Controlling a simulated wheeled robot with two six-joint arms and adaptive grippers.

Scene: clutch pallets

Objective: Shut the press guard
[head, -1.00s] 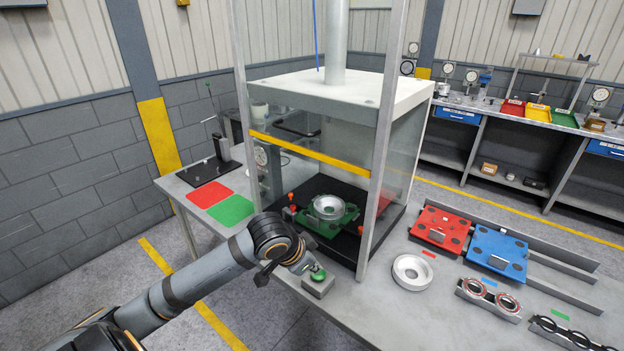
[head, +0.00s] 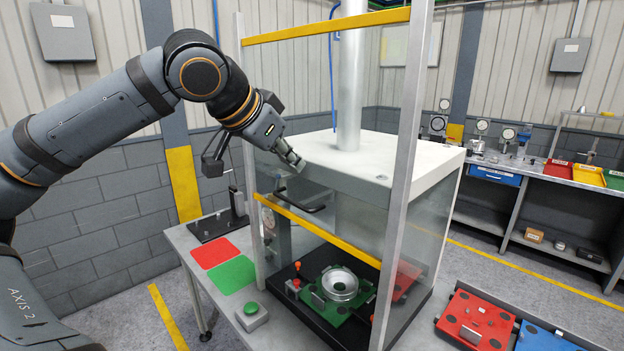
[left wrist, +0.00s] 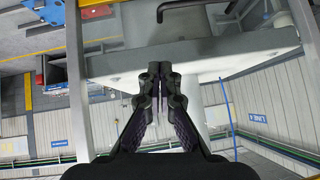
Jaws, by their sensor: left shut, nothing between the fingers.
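The press guard is a clear panel between two grey upright posts, with a yellow bar (head: 322,234) along its lower edge and another yellow bar (head: 330,25) high up. The guard is raised, leaving an open gap under the lower bar. A black handle (head: 312,208) sits just above that bar; part of it shows in the left wrist view (left wrist: 181,9). My left gripper (head: 296,162) is shut and empty, in front of the guard and above the handle, apart from it. Its closed fingers show in the left wrist view (left wrist: 158,72). My right gripper is out of view.
Under the press, a green pallet (head: 338,305) with a silver ring part (head: 339,283) lies on the black base. Red (head: 477,322) and blue (head: 545,337) pallets lie at right. Red and green mats lie at left.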

